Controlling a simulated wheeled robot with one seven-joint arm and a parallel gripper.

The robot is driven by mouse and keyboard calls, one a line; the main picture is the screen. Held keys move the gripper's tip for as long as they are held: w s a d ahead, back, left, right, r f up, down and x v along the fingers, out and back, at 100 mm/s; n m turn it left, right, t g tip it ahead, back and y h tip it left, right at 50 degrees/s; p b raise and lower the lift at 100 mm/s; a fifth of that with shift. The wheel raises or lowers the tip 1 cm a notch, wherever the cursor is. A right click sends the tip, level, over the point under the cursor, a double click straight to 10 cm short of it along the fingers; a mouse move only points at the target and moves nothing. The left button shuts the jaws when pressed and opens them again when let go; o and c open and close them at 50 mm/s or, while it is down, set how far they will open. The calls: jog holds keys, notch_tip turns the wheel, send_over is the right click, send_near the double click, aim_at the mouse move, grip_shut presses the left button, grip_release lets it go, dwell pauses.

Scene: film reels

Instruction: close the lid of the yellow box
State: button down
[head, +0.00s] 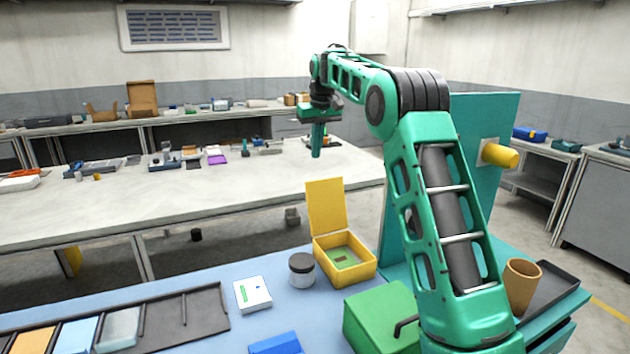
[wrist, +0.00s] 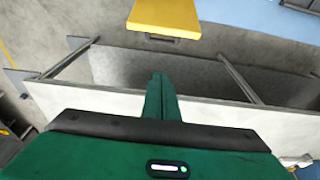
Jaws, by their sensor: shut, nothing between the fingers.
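The yellow box (head: 360,268) stands on the blue tabletop, with its lid (head: 326,206) raised upright at the back edge. A small brown piece and a green floor show inside it. My gripper (head: 317,155) is shut and empty, pointing down, in the air behind and above the box, over the far pale table as the head view shows it. In the wrist view the shut fingers (wrist: 160,78) point toward a yellow panel (wrist: 165,15), apart from it. The panel looks like the raised lid, with a dark strip on its edge; it hides the box there.
A dark-lidded jar (head: 302,272) and a white card box (head: 253,294) stand left of the yellow box. A green box (head: 382,320) stands close in front. A tray with colored panels (head: 120,322) lies at the left. A brown cup (head: 521,285) is at the right.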

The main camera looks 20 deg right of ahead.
jog(key=w+x, duration=0.1)
jog(key=x, duration=0.9)
jog(key=shift+s+a+r, duration=0.1)
jog(key=shift+s, duration=0.9)
jog(key=shift+s+a+r, duration=0.1)
jog(key=shift+s, duration=0.95)
jog(key=shift+d, duration=0.1)
